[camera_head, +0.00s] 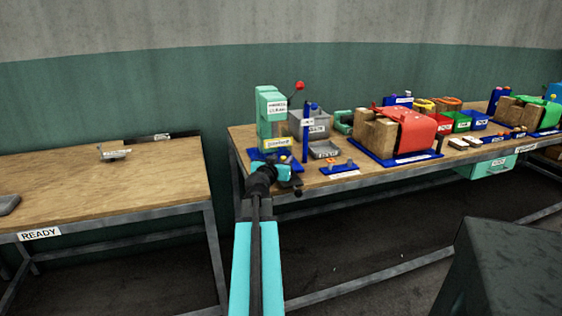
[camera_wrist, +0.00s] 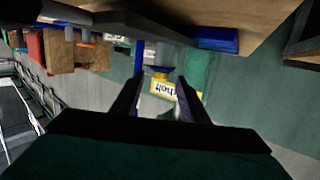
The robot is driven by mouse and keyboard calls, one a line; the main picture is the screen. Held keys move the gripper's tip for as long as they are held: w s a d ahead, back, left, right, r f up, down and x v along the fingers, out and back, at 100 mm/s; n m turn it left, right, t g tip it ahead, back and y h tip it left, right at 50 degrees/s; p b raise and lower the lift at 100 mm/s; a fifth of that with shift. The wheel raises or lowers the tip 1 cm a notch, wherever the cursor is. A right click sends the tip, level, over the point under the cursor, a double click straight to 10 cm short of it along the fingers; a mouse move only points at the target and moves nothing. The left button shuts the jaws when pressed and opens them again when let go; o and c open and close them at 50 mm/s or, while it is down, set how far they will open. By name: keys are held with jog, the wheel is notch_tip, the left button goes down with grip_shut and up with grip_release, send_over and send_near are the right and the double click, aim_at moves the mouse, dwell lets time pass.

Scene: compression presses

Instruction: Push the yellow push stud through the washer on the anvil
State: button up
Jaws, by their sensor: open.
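A green press (camera_head: 270,108) stands at the left end of the right-hand table, on a blue base (camera_head: 256,155). A red-knobbed lever (camera_head: 299,86) sticks up at its right. A yellow label (camera_head: 277,142) is on its lower front; the label also shows in the wrist view (camera_wrist: 178,89), upside down. A small yellow piece (camera_wrist: 160,76), perhaps the push stud, shows beyond the jaws under a grey part. The washer cannot be made out. My gripper (camera_wrist: 160,80) is open and empty, pointing at the press. In the head view my gripper (camera_head: 288,184) is low before the base.
A grey bin (camera_head: 312,123) and a blue post (camera_head: 308,120) stand right of the press. A blue plate with small pegs (camera_head: 340,169) lies near the front edge. A red-covered fixture (camera_head: 405,128) is farther right. A separate table (camera_head: 110,182) stands left, across a gap.

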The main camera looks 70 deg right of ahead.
jog(key=shift+a, duration=0.15)
jog(key=shift+s+a+r+b, duration=0.2)
jog(key=shift+a+b, duration=0.1)
jog(key=shift+a, duration=1.05)
jog(key=shift+s+a+r+b, duration=0.15)
jog(key=shift+a+b, duration=0.15)
jog(key=shift+a, duration=1.05)
jog(key=shift+w+b, duration=0.1)
jog(key=shift+b, duration=0.6)
jog(key=b, duration=0.4)
jog(key=shift+a+r, duration=0.15)
jog(key=shift+a, duration=0.1)
jog(key=a+b, duration=0.1)
jog(key=b, duration=0.6)
jog(key=shift+a, duration=0.4)
jog(key=a+b, duration=0.1)
jog(key=b, duration=0.1)
jog(key=a+b, duration=0.1)
jog(key=a, duration=0.1)
jog(key=a+r+b, duration=0.1)
jog(key=a+b, duration=0.1)
jog(key=shift+s+a+b, duration=0.25)
jog(key=shift+b, duration=0.1)
jog(key=shift+r, duration=0.1)
